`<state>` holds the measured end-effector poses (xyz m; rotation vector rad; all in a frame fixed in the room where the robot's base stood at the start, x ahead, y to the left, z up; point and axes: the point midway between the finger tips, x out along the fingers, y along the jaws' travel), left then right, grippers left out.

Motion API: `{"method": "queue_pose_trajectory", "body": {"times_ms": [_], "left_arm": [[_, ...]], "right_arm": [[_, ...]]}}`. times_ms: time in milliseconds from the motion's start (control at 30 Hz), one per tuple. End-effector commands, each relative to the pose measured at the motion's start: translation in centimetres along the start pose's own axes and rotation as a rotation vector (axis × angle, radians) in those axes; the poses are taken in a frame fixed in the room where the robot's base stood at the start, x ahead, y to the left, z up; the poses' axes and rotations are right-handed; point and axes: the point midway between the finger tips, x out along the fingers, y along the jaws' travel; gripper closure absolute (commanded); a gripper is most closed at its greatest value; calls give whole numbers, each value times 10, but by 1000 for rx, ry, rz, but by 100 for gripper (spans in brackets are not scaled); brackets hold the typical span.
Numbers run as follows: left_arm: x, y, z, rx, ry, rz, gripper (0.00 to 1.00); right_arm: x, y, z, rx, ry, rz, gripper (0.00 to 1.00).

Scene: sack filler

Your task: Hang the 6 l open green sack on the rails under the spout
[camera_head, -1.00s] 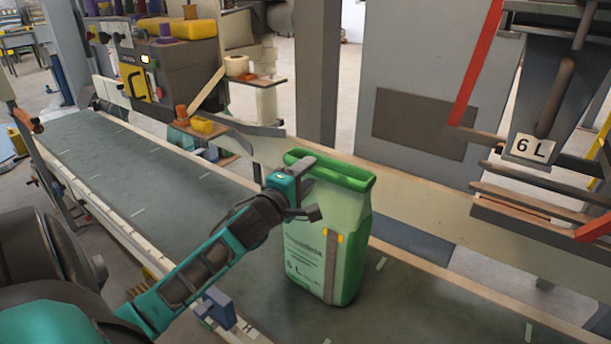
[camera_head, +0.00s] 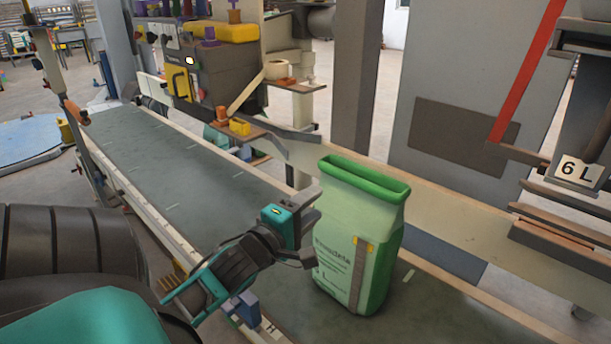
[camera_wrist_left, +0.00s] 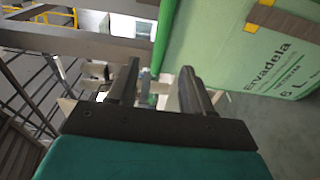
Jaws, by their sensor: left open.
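The open green sack (camera_head: 345,245), with a dark green rim and printed front, stands upright on the conveyor. Its mouth is open at the top. My left gripper (camera_head: 308,222) is open and empty, just left of the sack and below its rim in the head view. In the left wrist view, the open fingers (camera_wrist_left: 155,90) point towards the sack's edge, and the printed side (camera_wrist_left: 240,60) fills the upper right. The spout (camera_head: 582,110) with its "6 L" sign (camera_head: 579,171) is at the right edge, above the rails (camera_head: 560,212). My right gripper is not in view.
The dark conveyor belt (camera_head: 185,180) runs from far left to front right, with a low wall (camera_head: 455,215) behind it. A control cabinet (camera_head: 215,75) stands at the back left. A red bar (camera_head: 527,70) slants down near the spout. The belt left of the sack is clear.

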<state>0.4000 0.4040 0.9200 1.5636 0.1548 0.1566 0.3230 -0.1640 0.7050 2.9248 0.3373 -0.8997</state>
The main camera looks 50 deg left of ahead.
Motion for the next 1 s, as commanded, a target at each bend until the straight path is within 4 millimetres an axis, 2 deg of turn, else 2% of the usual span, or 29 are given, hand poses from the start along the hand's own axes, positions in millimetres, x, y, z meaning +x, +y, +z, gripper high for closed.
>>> {"method": "queue_pose_trajectory", "body": {"times_ms": [100, 333, 467, 567, 767, 1000], "left_arm": [[-10, 0, 0, 1, 2, 0, 50], [-14, -1, 0, 9, 0, -3, 50], [-15, -17, 10, 97, -14, -42, 50], [-19, -44, 27, 250, -47, -104, 50], [-37, -105, 77, 653, -194, -225, 50], [-74, -168, 145, 1140, -465, -269, 50]], "right_arm": [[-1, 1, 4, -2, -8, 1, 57], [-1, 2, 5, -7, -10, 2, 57], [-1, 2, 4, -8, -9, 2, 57], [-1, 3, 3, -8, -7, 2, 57], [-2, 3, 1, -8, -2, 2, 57], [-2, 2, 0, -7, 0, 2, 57]]}}
